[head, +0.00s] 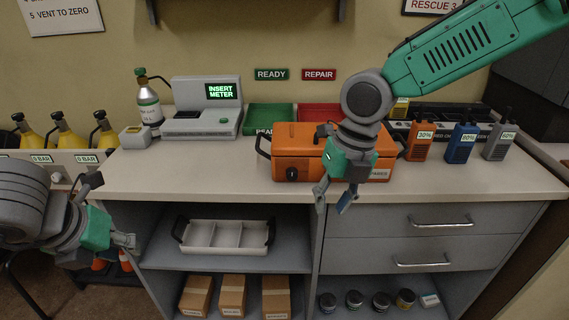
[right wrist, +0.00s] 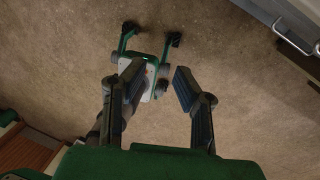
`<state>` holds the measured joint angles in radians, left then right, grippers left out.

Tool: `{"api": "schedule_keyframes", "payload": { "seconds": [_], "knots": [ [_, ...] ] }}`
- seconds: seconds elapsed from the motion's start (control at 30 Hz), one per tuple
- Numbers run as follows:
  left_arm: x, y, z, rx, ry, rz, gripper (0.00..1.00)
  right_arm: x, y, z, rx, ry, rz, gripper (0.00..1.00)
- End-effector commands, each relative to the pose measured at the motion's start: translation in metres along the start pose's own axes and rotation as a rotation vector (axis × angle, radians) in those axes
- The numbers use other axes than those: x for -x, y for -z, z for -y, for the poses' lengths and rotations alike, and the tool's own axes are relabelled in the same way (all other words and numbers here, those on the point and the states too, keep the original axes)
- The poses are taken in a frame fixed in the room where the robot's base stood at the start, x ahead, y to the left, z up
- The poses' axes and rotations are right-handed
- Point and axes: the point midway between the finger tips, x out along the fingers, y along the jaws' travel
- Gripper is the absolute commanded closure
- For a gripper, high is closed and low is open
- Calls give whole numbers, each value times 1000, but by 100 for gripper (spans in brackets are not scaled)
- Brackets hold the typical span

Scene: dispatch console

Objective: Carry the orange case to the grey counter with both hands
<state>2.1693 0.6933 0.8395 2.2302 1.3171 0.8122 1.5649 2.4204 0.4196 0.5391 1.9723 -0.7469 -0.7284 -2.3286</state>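The orange case (head: 298,143) sits closed on the pale grey counter (head: 190,180), against the red tray behind it. It has a dark latch on its front and a black handle at each end. My right gripper (head: 333,203) hangs in front of the case, fingers apart and empty, hiding part of its front. In the right wrist view my right gripper (right wrist: 158,82) is open above the floor. My left gripper (head: 130,243) is low at the left, in front of the cabinet and well apart from the case. Its finger opening is not clear.
A meter station (head: 205,115) and a gas bottle (head: 148,105) stand left of the case. Radios (head: 460,143) stand right of it. A divided tray (head: 225,236) sits on the shelf below, above small boxes. The counter's front left is clear.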

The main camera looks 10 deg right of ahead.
Motion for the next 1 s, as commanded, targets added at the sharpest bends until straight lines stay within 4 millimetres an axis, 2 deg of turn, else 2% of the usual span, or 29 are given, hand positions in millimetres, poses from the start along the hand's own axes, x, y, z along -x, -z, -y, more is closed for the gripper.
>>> {"api": "schedule_keyframes", "payload": {
  "seconds": [0.03,0.2,0.4,0.6,1.0],
  "knots": [
    [0,0,-1,1,0,0,74,13,-1,0,-2,-3,6,74],
    [0,0,1,0,-1,0,74,50,0,4,-8,-5,6,74],
    [0,0,3,-1,-3,-1,74,80,1,10,-14,-4,4,74],
    [0,0,2,-1,-2,-1,74,91,2,10,-15,-3,2,74],
    [0,0,0,0,0,0,74,91,2,7,-14,-1,2,74]
  ]
}}
